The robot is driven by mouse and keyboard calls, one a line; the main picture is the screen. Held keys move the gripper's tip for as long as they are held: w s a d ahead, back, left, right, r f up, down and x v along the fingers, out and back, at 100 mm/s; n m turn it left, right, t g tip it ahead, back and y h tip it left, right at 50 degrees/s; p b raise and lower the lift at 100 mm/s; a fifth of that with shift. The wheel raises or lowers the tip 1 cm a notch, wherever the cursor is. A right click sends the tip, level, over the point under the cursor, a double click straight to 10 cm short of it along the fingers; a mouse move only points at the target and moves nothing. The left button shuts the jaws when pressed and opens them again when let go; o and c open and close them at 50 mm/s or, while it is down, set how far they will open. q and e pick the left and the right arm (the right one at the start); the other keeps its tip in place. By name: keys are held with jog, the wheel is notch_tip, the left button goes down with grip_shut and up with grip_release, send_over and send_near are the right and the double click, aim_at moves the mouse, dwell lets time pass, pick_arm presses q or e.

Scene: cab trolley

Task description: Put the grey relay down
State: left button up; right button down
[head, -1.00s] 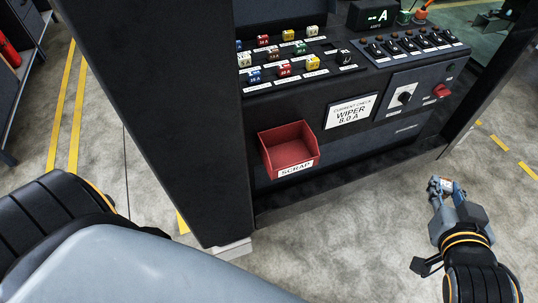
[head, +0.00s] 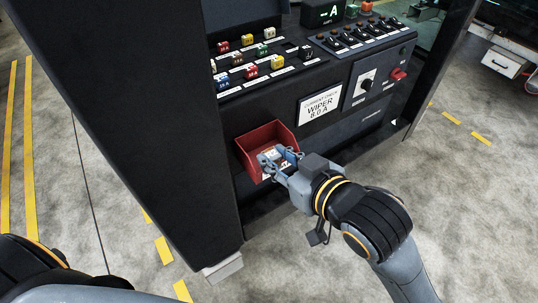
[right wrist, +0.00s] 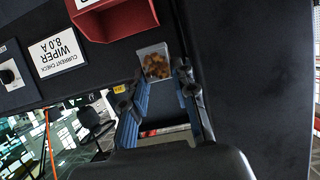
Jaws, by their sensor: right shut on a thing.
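The grey relay (head: 267,157) is a small pale block with a brown, scorched-looking patch on its face. It also shows in the right wrist view (right wrist: 155,62), at the tips of my right gripper (right wrist: 158,84). In the head view my right gripper (head: 283,159) is shut on it, overlapping the front of the red scrap bin (head: 247,144). In the right wrist view the red bin (right wrist: 118,20) is at the top, and the relay appears outside its edge. The gripper covers most of the bin's label. My left gripper is out of view.
A black panel behind the bin carries coloured fuses (head: 236,73), a row of switches (head: 350,38), a knob (head: 367,86) and a "WIPER 8.0 A" card (head: 319,104). A dark post (head: 130,120) stands left of the bin. Open floor lies to the right.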

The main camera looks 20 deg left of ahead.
jog(key=w+a+f, duration=0.1)
jog(key=w+f, duration=0.1)
jog(key=w, duration=0.1)
jog(key=w+a+f, duration=0.1)
jog(key=w+f, duration=0.2)
jog(key=w+a+f+p, duration=0.1)
jog(key=w+a+f, duration=0.1)
jog(key=w, duration=0.1)
jog(key=shift+w+f, duration=0.15)
jog(key=shift+w, duration=0.15)
jog(key=shift+w+a+f, duration=0.2)
jog(key=shift+w+f, duration=0.15)
jog(key=shift+f, duration=0.15)
jog(key=f, duration=0.1)
jog(key=f+p, duration=0.1)
jog(key=f, duration=0.1)
jog(key=shift+w, duration=0.25)
jog(key=shift+f, duration=0.3)
jog(key=shift+f, duration=0.2)
jog(key=c, duration=1.1)
grip_release()
jog(key=shift+o, duration=0.2)
